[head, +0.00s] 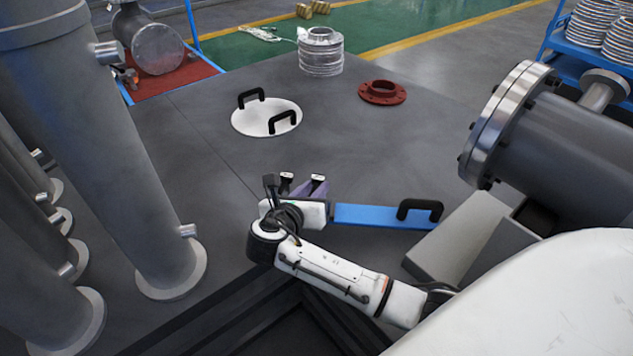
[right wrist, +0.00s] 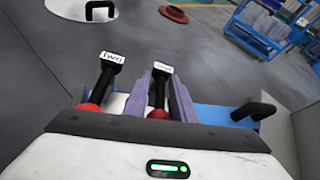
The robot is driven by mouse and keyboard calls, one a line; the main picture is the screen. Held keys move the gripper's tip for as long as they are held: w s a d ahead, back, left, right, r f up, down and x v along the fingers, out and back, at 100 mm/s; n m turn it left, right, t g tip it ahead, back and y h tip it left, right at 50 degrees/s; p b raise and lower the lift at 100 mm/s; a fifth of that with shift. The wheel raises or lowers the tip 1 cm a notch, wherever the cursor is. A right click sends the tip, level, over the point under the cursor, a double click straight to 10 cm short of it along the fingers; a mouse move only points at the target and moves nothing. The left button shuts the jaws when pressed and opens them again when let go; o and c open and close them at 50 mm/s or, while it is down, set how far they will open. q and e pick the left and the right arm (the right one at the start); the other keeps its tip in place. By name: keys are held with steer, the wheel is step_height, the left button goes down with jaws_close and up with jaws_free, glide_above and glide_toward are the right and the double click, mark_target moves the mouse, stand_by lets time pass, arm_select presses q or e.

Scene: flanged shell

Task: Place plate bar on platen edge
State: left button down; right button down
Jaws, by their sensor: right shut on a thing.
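The plate bar (head: 378,216) is a long blue bar with a black handle near its right end. Blue shows on both sides of the gripper there. The grey platen surface (head: 200,155) spreads behind and below the bar. I cannot tell whether the bar touches it. My left gripper is not in view.
A white disc (head: 255,118) with two black handles, a red flange (head: 382,92) and silver rings (head: 320,52) stand farther back. A grey block (head: 455,240) and flanged shell (head: 555,130) stand at the right. Grey columns (head: 115,150) stand left. The surface between disc and bar is clear.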

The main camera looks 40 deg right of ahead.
steer(key=shift+w+f, duration=0.15)
step_height(320, 180, down, 2)
steer(key=shift+f+b, duration=0.1)
steer(key=shift+b, duration=0.75)
steer(key=shift+f, duration=0.4)
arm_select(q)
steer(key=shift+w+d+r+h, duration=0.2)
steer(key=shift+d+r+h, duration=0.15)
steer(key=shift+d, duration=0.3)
arm_select(e)
steer(key=c, duration=1.5)
jaws_free()
steer(key=shift+f, duration=0.25)
steer(key=shift+s, duration=0.2)
